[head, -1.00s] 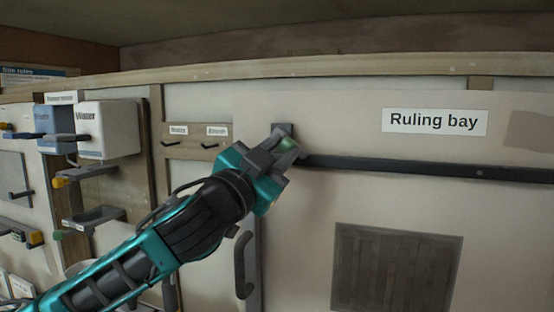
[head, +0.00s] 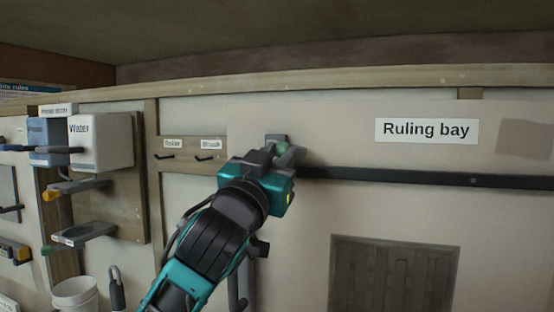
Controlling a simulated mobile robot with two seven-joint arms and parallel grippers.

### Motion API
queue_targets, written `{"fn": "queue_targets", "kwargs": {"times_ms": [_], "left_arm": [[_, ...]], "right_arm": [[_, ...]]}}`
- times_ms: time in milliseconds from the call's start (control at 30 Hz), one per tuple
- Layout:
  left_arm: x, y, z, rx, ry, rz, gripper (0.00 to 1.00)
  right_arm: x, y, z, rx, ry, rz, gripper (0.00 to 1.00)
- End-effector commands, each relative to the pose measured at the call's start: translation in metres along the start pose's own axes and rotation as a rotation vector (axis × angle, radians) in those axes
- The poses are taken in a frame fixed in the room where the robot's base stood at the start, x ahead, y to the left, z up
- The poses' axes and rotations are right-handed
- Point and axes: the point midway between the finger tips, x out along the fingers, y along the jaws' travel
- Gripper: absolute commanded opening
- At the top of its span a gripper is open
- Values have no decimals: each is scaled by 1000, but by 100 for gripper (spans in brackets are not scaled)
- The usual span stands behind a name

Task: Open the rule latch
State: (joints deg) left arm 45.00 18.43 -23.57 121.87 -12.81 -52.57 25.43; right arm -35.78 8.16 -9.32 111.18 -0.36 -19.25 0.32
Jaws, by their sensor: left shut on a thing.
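The rule latch (head: 277,139) is a small dark grey fitting on the pale wall, at the left end of a long dark horizontal bar (head: 400,178). Only its upper part shows clearly. My left gripper (head: 284,156) is at the latch, shut on its handle, and covers most of it. The gripper and wrist hide how far the latch is turned. My right gripper is not in view.
A "Ruling bay" sign (head: 426,131) is above the bar, and a brown panel (head: 390,275) below it. At the left are a hook rail (head: 190,153), a white water box (head: 101,142), grey brackets (head: 83,234) and a white bucket (head: 75,294).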

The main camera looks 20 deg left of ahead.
Motion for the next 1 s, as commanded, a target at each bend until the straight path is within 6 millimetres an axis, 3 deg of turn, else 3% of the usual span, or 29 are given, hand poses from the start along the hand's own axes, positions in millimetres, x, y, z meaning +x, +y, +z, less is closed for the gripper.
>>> {"fn": "queue_targets", "kwargs": {"times_ms": [233, 267, 500, 1000], "left_arm": [[0, -1, -1, -4, 1, -2, 0], [0, -1, -1, -5, 1, -2, 28], [0, 0, -1, -3, 1, -1, 51], [1, -1, 6, -2, 0, 1, 53]], "right_arm": [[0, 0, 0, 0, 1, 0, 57], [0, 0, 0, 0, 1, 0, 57], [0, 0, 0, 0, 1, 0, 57], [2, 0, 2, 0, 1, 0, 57]]}}
